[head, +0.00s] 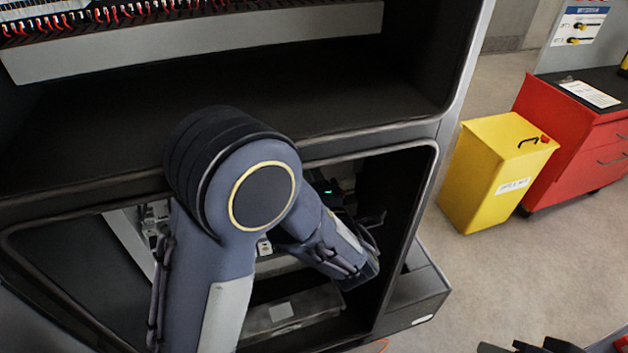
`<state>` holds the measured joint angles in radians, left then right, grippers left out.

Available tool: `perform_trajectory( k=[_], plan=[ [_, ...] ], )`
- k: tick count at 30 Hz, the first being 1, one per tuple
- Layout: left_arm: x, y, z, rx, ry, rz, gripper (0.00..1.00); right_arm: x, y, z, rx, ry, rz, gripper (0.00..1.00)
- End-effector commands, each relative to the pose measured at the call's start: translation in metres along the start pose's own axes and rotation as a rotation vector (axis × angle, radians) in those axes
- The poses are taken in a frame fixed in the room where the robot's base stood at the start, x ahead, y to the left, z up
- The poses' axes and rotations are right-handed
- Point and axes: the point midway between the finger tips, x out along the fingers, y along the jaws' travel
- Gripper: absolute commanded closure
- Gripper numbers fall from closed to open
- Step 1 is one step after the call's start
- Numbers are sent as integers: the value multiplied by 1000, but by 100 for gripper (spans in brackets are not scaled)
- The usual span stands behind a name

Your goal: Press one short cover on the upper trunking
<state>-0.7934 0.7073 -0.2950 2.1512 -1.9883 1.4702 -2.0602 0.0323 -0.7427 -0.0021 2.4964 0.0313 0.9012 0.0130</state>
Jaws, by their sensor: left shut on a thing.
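A long grey trunking strip (200,45) runs across the upper bay of the dark cabinet, with red, black and white wires (110,15) in a row above it. I cannot make out a separate short cover. My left arm bends in front of the cabinet, and its forearm points into the lower opening. My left gripper (372,220) shows only in small part there, dark against the dark inside. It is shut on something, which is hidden. Dark parts at the bottom edge, right of centre, may be my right gripper (530,347); its jaws cannot be read.
The cabinet frame (462,75) edges both openings closely. A light-grey part (282,311) and a small green light (328,191) show in the lower opening. A yellow bin (495,170) and a red drawer cabinet (585,145) stand to the right. The floor between is clear.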

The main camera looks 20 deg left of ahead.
Motion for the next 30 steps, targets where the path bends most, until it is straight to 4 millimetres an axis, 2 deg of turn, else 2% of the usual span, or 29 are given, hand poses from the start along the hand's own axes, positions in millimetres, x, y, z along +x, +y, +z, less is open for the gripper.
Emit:
perform_trajectory(
  k=[1,2,7,20,23,30],
  plan=[
    [1,1,0,0,1,0,90,-1,0,0,0,0,0,61],
    [1,0,0,0,1,0,54,-1,0,0,0,0,0,61],
    [1,0,0,0,0,0,32,0,0,0,0,0,0,61],
    [-2,-3,0,3,-2,-7,30,0,0,0,0,0,0,61],
    [-12,-4,1,3,-6,-7,30,2,1,1,0,0,0,61],
    [-53,-2,1,1,-6,0,30,8,4,4,0,0,0,61]
  ],
)
